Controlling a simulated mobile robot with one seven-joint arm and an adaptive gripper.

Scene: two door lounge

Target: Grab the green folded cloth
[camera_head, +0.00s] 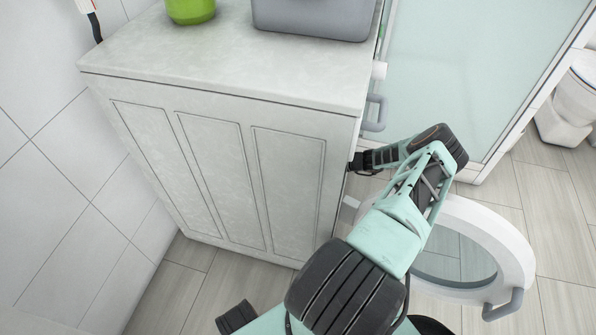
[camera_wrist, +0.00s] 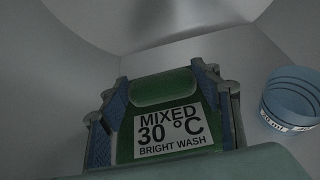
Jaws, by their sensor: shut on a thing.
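A green item (camera_wrist: 163,88) with a rounded top edge and a white label reading "MIXED 30 °C BRIGHT WASH" fills the middle of the wrist view. I cannot tell from its surface whether it is folded cloth. My gripper (camera_wrist: 165,95) is shut on it, with a blue-padded finger on its left and right sides. Around it are the smooth pale walls of a rounded cavity. In the head view my arm reaches into the right side of the white cabinet (camera_head: 220,180), so the gripper and the item are hidden there.
A blue translucent measuring cup (camera_wrist: 290,98) is right of the item. An open round glass door (camera_head: 508,240) with a grey handle hangs below my arm. A green container (camera_head: 190,10) and a grey bin (camera_head: 312,18) stand on the cabinet top. A glass panel (camera_head: 470,70) is behind.

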